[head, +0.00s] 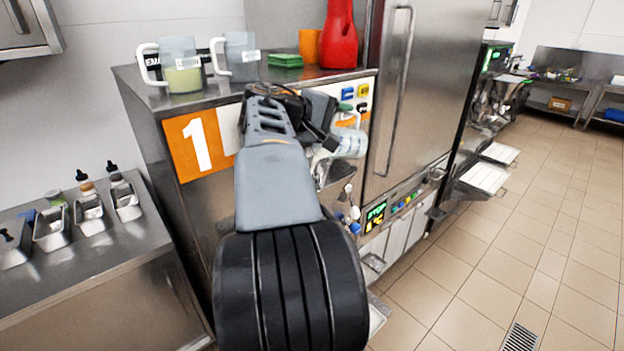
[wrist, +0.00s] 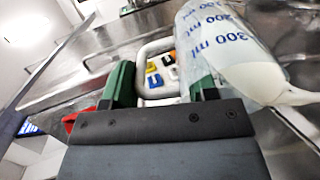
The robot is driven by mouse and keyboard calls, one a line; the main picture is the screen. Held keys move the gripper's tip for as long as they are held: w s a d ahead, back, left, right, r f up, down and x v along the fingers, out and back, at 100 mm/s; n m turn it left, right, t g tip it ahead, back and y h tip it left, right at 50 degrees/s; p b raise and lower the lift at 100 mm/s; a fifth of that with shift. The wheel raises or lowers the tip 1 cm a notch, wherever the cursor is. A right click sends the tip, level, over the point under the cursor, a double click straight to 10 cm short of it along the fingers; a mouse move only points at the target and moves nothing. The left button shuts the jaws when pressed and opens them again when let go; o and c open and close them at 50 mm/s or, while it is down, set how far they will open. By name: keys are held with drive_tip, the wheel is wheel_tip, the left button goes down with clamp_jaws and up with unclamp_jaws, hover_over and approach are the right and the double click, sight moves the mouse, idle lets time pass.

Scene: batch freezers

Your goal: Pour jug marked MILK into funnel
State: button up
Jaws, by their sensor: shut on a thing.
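My gripper (wrist: 160,82) is shut on the handle of a clear jug (wrist: 232,40). The jug is tipped well over, with blue millilitre marks on its wall and white liquid (wrist: 290,96) at its lower end near the rim. In the head view the held jug (head: 350,142) shows partly behind my arm, in front of the machine with the orange "1" sign. No MILK label is readable on it. I cannot make out the funnel; my arm and the jug cover that area.
Two more handled jugs, one with yellowish liquid (head: 182,75) and one greyish (head: 240,58), stand on the machine top (head: 150,97). Beside them are green pads (head: 285,61), an orange cup (head: 309,45) and a red bottle (head: 339,38).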

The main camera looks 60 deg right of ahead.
drive_tip(key=shift+w+a+f+h+b, duration=0.25)
drive_tip(key=shift+a+b, duration=0.2)
drive_tip(key=shift+b, duration=0.4)
drive_tip(key=shift+w+a+f+g+h+b, duration=0.1)
drive_tip(key=shift+a+g+h+b, duration=0.25)
drive_tip(key=shift+b, duration=0.8)
drive_tip(key=shift+w+a+r+g+h+b, duration=0.1)
drive_tip(key=shift+r+g+h+b, duration=0.15)
drive_tip(key=shift+h+b, duration=0.55)
drive_tip(key=shift+w+a+r+g+h+b, duration=0.1)
drive_tip(key=shift+w+a+g+h+b, duration=0.2)
drive_tip(key=shift+b, duration=0.8)
drive_tip(key=shift+w+a+r+g+h+b, duration=0.1)
drive_tip(key=shift+a+g+h+b, duration=0.2)
drive_tip(key=shift+b, duration=0.8)
drive_tip(key=shift+a, duration=0.15)
